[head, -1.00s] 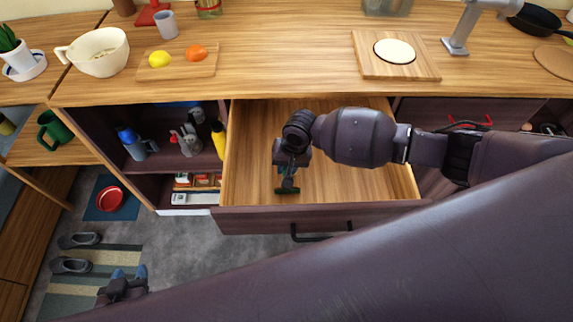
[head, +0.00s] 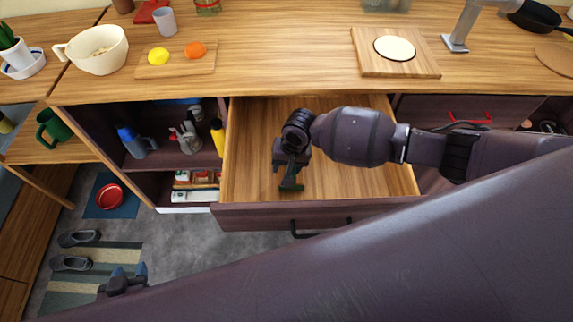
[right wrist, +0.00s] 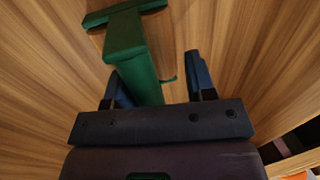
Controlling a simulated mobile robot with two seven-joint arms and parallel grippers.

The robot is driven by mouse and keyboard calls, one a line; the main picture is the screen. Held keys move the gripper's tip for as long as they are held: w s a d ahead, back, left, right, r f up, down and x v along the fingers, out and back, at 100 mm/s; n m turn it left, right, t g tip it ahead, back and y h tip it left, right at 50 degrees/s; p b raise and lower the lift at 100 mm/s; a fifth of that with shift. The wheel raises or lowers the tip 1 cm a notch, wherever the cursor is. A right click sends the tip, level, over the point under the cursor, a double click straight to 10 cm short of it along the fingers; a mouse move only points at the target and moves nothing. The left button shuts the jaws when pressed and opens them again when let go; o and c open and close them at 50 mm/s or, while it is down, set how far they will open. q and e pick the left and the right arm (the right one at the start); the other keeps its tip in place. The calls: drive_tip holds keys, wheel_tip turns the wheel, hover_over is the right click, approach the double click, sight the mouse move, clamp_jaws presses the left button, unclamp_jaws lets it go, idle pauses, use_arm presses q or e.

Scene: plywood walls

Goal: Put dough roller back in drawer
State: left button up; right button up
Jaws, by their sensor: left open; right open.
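The green dough roller (right wrist: 126,42) shows in the right wrist view over the wooden drawer floor. Its shaft lies between my right fingers, closer to the left one, and its crosspiece lies beyond. The right gripper (right wrist: 156,68) is open and low inside the pulled-out drawer (head: 345,181). I cannot tell whether the roller fully rests on the drawer floor. My left gripper (head: 125,279) is open and empty above the floor at the lower left.
The counter above holds a cutting board with a white disc (head: 395,48), a board with lemon and orange (head: 176,70), and a white bowl (head: 98,50). An open shelf (head: 172,160) with bottles stands left of the drawer. The rest of the drawer looks empty.

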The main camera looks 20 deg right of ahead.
wheel_tip(320, 180, up, 13)
drive_tip(key=d+p, duration=0.1)
drive_tip(key=d, duration=0.1)
drive_tip(key=shift+s+d, duration=0.15)
drive_tip(key=shift+s, duration=0.15)
drive_tip(key=shift+f, duration=0.15)
